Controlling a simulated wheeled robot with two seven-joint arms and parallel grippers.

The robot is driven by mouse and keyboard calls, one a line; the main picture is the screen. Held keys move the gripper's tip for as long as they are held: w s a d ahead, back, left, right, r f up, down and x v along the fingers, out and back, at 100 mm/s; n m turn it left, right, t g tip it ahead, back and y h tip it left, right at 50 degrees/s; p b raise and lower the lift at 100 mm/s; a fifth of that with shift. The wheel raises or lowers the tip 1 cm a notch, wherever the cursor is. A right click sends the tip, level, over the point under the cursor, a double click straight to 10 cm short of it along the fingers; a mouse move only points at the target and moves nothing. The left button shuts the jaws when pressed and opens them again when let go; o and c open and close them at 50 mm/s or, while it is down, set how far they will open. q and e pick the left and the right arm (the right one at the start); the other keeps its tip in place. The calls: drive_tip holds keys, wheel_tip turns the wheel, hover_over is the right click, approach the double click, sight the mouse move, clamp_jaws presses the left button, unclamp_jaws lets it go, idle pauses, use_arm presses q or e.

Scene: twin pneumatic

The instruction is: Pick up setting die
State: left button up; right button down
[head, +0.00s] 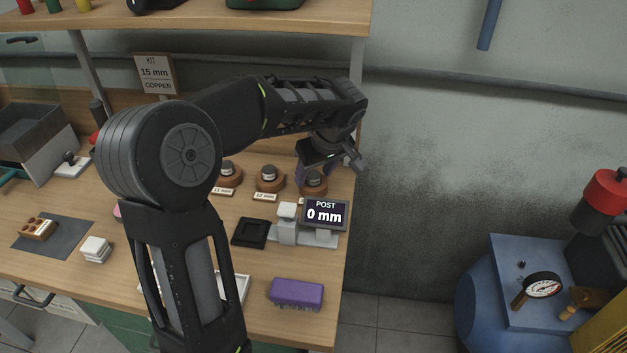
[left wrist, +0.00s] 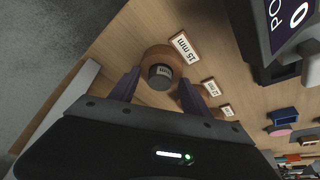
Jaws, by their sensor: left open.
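The die by the "15 mm" label is a dark grey cylinder (left wrist: 160,76) on a round brown wooden stand (left wrist: 158,58). In the head view this die (head: 314,176) is the rightmost of three, just under my left gripper (head: 318,172). In the left wrist view my open left gripper (left wrist: 158,82) has its purple fingers on either side of the die. I cannot tell whether they touch it. Two similar dies, one by a "12 mm" label (head: 268,172) and one by an "11 mm" label (head: 228,168), sit to the left. My right gripper is not in view.
A post with a display reading "0 mm" (head: 324,214) stands just in front of the dies. A purple brush (head: 297,293) lies nearer. A sign (head: 156,75) reads "KIT 15 mm COPPER". A blue compressor (head: 500,300) stands right of the bench (head: 290,325).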

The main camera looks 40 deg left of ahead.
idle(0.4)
use_arm(q)
clamp_jaws()
idle(0.4)
